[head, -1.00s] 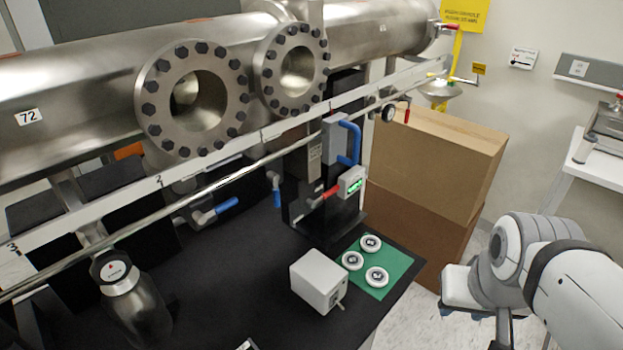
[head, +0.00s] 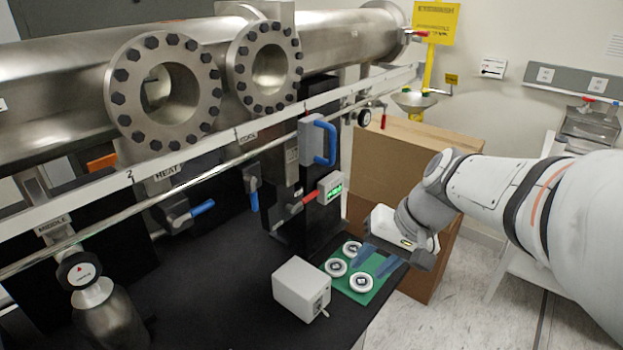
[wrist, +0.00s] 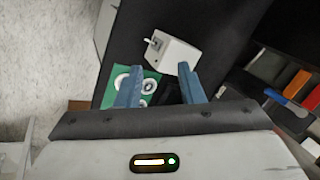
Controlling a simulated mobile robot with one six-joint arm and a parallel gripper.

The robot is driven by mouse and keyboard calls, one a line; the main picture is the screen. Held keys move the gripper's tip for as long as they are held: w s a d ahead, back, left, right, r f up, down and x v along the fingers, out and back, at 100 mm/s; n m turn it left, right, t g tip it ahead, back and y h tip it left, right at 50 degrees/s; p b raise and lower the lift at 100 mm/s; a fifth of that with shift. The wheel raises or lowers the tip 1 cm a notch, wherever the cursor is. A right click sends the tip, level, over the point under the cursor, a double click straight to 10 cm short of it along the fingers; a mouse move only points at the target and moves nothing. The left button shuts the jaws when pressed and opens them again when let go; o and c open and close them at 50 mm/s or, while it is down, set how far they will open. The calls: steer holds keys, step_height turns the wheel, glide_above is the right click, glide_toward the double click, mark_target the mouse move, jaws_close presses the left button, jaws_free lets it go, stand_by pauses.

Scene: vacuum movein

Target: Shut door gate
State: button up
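A grey box with a blue D-shaped handle (head: 325,143), which looks like the gate, is mounted on a dark upright below the steel pipe. I cannot tell whether it is open or shut. Below it sits a small box with a green lit display (head: 331,188) and a red lever (head: 309,199). My gripper (head: 372,260) is right of and below these, above the green mat, with blue fingers apart and nothing between them. In the wrist view the fingers (wrist: 159,79) are also spread. The gate's handle is not clear in the wrist view.
The green mat (head: 374,292) holds white round discs (head: 361,284). A white box (head: 301,287) stands beside it on the black table (head: 220,315). Cardboard boxes (head: 400,165) stand behind my gripper. A long rail (head: 215,165) crosses before the pipe.

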steer(key=w+a+f+m+y+b, duration=0.1)
steer(key=w+a+y+b, duration=0.15)
steer(key=w, duration=0.35)
steer(key=w+a+f+y+b, duration=0.1)
steer(key=w+a+f+y, duration=0.15)
steer(key=w, duration=0.35)
steer(key=m+t+y+b, duration=0.2)
steer(key=t+y+b, duration=0.1)
steer(key=y, duration=0.2)
glide_toward(313, 197)
steer(key=r+x, duration=0.1)
steer(key=x, duration=0.4)
steer(key=p+x, duration=0.1)
steer(key=x, duration=0.2)
steer(key=f+x, duration=0.1)
steer(key=x, duration=0.2)
steer(key=shift+d+p, duration=0.1)
steer(key=shift+p, duration=0.2)
steer(key=shift+c, duration=0.3)
jaws_close()
